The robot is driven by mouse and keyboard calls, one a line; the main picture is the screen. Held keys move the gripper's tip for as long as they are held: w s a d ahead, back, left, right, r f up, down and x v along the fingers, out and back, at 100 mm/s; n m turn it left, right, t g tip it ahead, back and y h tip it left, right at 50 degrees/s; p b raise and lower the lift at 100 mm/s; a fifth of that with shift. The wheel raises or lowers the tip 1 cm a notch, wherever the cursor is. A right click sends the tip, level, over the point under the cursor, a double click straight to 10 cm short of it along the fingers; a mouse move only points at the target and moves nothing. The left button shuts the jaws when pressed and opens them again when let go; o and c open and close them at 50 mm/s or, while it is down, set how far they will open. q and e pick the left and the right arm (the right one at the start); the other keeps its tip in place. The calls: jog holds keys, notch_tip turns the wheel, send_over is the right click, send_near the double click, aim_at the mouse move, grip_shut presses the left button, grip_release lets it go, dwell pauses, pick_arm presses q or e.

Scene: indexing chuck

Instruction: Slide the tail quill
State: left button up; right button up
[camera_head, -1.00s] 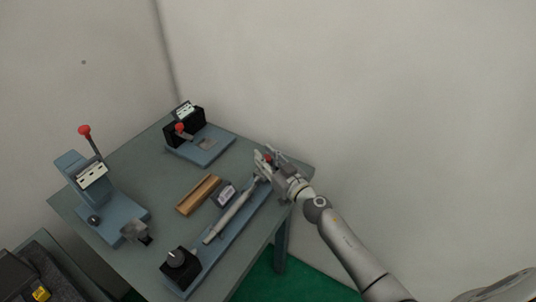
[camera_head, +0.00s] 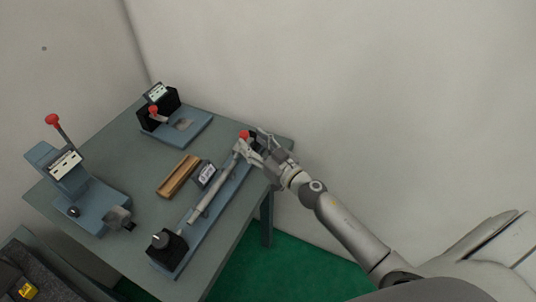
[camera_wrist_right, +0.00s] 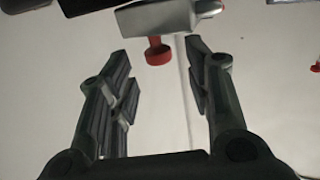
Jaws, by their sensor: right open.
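The indexing fixture is a long blue base (camera_head: 222,196) on the table, with a grey rod (camera_head: 209,199) along it and a black block with a round knob (camera_head: 160,240) at its near end. A small red knob (camera_head: 244,134) is at the far, tail end; it appears in the wrist view as a red knob (camera_wrist_right: 157,52) below a grey block (camera_wrist_right: 157,18). My right gripper (camera_head: 257,147) is at that tail end, open. In the wrist view the red knob shows between its spread fingertips (camera_wrist_right: 157,62), with gaps on both sides. The gripper partly hides the tail end. My left gripper is out of view.
Beside the base are a wooden tray (camera_head: 166,190) and a small display (camera_head: 206,174). A red-lever fixture (camera_head: 88,205) stands at the left and another (camera_head: 190,128) at the back. A wall rises close behind the table (camera_head: 140,222).

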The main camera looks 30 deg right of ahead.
jog(key=v, duration=0.7)
jog(key=shift+r, duration=0.1)
